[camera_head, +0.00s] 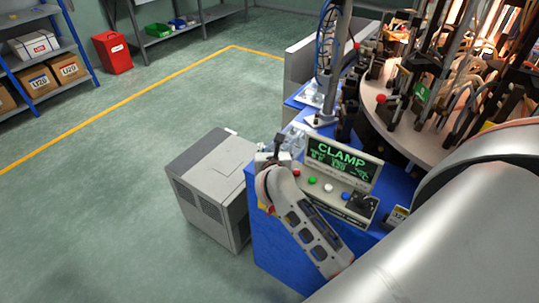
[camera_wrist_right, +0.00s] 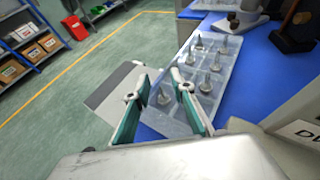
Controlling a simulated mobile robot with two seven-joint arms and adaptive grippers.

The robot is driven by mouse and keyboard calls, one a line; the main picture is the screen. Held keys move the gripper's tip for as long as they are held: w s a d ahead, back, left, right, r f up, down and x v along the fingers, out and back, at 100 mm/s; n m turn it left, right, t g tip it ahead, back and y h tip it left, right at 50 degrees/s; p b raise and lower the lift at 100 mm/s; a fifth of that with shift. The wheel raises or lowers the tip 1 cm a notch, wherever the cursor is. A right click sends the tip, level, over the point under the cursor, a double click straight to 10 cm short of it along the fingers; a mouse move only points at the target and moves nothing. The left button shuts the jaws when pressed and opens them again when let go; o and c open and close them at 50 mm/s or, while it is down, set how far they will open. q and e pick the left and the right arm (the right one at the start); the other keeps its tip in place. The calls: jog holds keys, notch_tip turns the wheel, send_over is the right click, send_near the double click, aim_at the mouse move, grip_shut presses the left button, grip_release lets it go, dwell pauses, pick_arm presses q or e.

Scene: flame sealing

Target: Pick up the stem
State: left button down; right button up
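Several small grey glass-like stems with pointed tops stand in a clear tray (camera_wrist_right: 233,72) on a blue worktop in the right wrist view. The teal-padded fingers are apart and I see no contact with a stem. In the head view my right gripper (camera_head: 272,155) is at the left edge of the blue station, and the tray is mostly hidden there. My left gripper is not in view.
A control panel reading CLAMP (camera_head: 340,155) stands right of my right gripper. A crowded round machine table (camera_head: 400,125) is behind it. A grey cabinet (camera_head: 213,180) stands on the floor to the left.

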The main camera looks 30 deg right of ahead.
grip_shut()
jog(key=shift+r, duration=0.1)
